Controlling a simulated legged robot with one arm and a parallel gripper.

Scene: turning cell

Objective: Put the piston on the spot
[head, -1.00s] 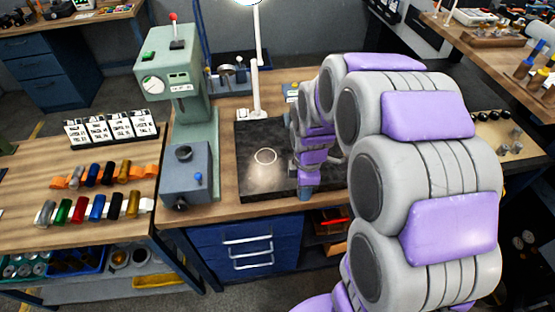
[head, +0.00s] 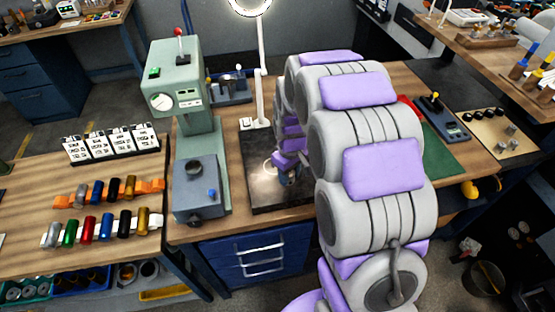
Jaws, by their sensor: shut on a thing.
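The spot, a pale ring (head: 268,167) on the black mat (head: 255,198), lies under the lamp, and my gripper covers its right part. My gripper (head: 289,178) points down over the mat at the ring's right edge. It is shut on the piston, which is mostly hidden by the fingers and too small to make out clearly. I cannot tell whether the piston touches the mat.
A green press (head: 178,90) with a grey-blue block (head: 200,185) stands left of the mat. A white lamp post (head: 262,75) rises behind it. Racks of coloured cylinders (head: 105,225) are at the left. A green mat (head: 440,150) lies right of my arm.

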